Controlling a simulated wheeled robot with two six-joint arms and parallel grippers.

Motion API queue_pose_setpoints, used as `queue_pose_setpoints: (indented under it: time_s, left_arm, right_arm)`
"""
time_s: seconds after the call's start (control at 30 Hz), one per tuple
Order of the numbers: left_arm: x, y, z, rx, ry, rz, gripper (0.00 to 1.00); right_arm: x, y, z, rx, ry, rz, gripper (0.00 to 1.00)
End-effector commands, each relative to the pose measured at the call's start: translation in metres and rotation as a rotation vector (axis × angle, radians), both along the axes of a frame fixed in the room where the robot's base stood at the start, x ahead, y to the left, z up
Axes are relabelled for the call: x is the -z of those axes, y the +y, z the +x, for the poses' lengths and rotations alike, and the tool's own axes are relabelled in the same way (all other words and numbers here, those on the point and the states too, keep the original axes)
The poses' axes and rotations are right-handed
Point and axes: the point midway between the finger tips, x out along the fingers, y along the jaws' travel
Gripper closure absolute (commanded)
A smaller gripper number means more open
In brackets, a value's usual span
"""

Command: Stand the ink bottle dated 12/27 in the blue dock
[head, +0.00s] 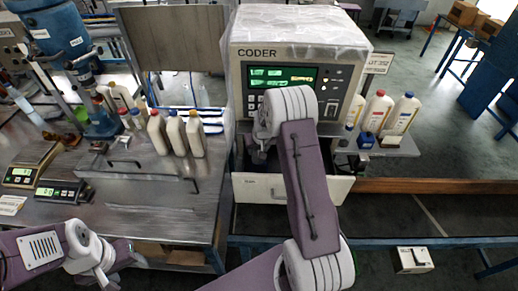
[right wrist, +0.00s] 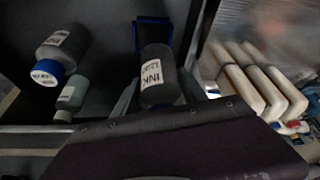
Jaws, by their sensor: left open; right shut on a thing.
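My right gripper (right wrist: 158,98) is shut on a dark ink bottle (right wrist: 156,62) in the right wrist view. Its white label reads "INK", with a second line too small to read surely. The blue dock (right wrist: 166,22), a dark pocket with blue edges, is just beyond the bottle; I cannot tell whether they touch. In the head view my right gripper (head: 262,150) reaches into the open drawer (head: 325,187) under the coder; the held bottle is hidden there. My left gripper (head: 108,268) is open and empty at the lower left, in front of the bench.
Two other bottles, one blue-capped (right wrist: 60,52) and one smaller (right wrist: 70,96), lie left of the held bottle. The coder (head: 290,60) stands above the drawer. Several pale bottles (head: 176,135) stand on the bench at left; others (head: 378,112) stand on a side shelf.

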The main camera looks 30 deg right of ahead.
Motion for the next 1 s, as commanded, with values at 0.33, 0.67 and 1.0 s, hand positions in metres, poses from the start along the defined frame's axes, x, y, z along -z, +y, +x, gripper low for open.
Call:
queue_pose_setpoints:
  time_s: [0.33,0.67,1.0]
  left_arm:
    - [0.029,0.0,0.0,0.0,0.0,0.0,0.42]
    - [0.053,0.0,0.0,0.0,0.0,0.0,0.42]
    - [0.053,0.0,0.0,0.0,0.0,0.0,0.42]
  right_arm:
    - [0.037,-0.001,0.0,0.0,-0.002,0.0,1.0]
    - [0.069,-0.001,0.0,0.0,-0.001,0.0,1.0]
    - [0.07,-0.001,0.0,0.0,-0.002,0.0,1.0]
